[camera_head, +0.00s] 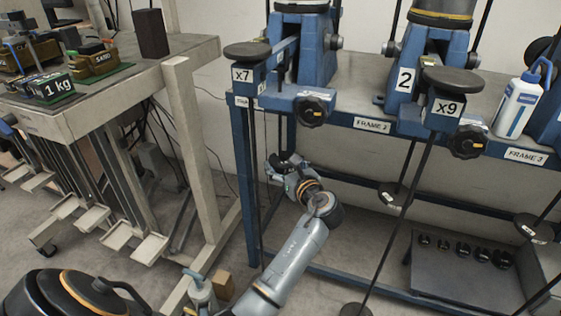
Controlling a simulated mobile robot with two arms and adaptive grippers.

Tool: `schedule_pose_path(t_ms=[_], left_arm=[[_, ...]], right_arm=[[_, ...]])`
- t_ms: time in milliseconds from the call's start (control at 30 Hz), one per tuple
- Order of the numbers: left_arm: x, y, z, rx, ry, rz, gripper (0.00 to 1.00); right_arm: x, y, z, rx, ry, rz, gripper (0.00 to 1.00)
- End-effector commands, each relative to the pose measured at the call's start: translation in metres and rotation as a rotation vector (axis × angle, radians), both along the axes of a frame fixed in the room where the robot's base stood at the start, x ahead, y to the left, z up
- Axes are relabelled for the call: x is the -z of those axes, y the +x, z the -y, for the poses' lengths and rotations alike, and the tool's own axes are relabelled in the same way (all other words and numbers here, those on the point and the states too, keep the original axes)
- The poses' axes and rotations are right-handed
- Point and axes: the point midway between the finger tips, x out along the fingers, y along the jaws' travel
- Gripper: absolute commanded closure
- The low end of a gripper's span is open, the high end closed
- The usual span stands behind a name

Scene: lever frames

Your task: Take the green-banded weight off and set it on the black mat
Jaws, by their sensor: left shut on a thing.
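My left gripper (283,166) is in the middle of the view, in front of the blue frame and close to a thin hanging rod (256,190) below the x7 lever. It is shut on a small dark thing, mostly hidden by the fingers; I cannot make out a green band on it. A dark, flat mat-like sheet (440,283) lies low at the right, with several small black weights (463,250) along its back. I cannot tell for sure that it is the black mat.
The blue bench (340,112) carries the x7 lever (247,62) and x9 lever (450,95), and a white bottle (518,103). Hanging rods and discs (393,195) stand right of my arm. A table (130,90) with scales is at the left.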

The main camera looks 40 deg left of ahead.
Motion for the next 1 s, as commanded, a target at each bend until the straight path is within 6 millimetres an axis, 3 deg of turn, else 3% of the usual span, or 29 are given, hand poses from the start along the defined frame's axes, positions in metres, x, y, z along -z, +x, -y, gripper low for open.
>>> schedule_pose_path(t_ms=[300,1000], left_arm=[[-0.006,-0.002,0.005,0.002,0.004,0.006,0.91],[-0.005,-0.016,0.027,0.002,0.003,0.006,0.91]], right_arm=[[-0.002,-0.012,0.004,0.006,-0.011,-0.056,0.6],[-0.016,-0.007,0.003,0.006,-0.01,-0.042,0.6]])
